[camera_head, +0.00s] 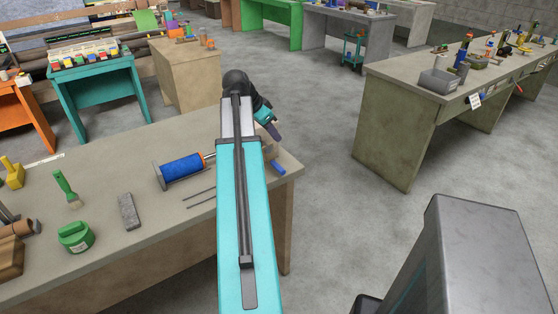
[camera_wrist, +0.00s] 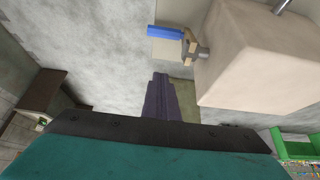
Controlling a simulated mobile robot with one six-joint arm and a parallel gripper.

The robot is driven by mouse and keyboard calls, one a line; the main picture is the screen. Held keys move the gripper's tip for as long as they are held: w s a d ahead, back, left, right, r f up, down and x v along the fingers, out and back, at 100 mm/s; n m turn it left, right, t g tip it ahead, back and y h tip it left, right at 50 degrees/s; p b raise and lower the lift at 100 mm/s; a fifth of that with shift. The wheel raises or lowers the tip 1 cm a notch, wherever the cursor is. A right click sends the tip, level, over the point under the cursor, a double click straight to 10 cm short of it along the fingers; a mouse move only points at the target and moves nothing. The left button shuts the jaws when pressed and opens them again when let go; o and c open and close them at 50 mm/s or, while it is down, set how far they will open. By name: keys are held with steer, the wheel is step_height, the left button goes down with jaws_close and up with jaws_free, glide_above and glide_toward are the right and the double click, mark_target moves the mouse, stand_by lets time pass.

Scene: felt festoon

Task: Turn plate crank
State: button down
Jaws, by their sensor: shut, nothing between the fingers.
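The crank shows in the wrist view as a tan plate (camera_wrist: 189,43) on a grey shaft. The shaft comes out of the side of a pale block (camera_wrist: 255,60). A blue handle (camera_wrist: 165,33) sticks out from the plate to the left. In the head view a blue handle (camera_head: 278,167) shows at the right end of the near bench, partly behind my arm. My gripper (camera_head: 275,131) is shut and empty, beyond that handle. Its dark fingers (camera_wrist: 160,92) also show in the wrist view, below the crank and apart from it.
The near bench (camera_head: 110,185) holds a blue roller (camera_head: 181,167), a grey block (camera_head: 128,211), a green tub (camera_head: 75,236) and a brush (camera_head: 66,188). A cluttered bench (camera_head: 400,110) stands at right. The floor (camera_head: 340,220) between is clear.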

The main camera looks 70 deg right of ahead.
steer(key=shift+w+a+r, duration=0.15)
steer(key=shift+a+r, duration=0.05)
steer(key=shift+r, duration=0.05)
steer(key=p, duration=0.3)
glide_above(277, 166)
steer(key=s+d, duration=0.2)
steer(key=d, duration=0.1)
steer(key=shift+f, duration=4.4)
steer(key=shift+w+a+f, duration=0.6)
steer(key=shift+a+f, duration=0.15)
steer(key=shift+f, duration=0.1)
steer(key=shift+w+a+f+p, duration=0.2)
steer(key=shift+a+f+p, duration=0.1)
steer(key=shift+f+p, duration=0.15)
steer(key=shift+f, duration=0.15)
steer(key=shift+w+a+f+b, duration=0.25)
steer(key=shift+a+b, duration=0.1)
steer(key=shift+b, duration=0.4)
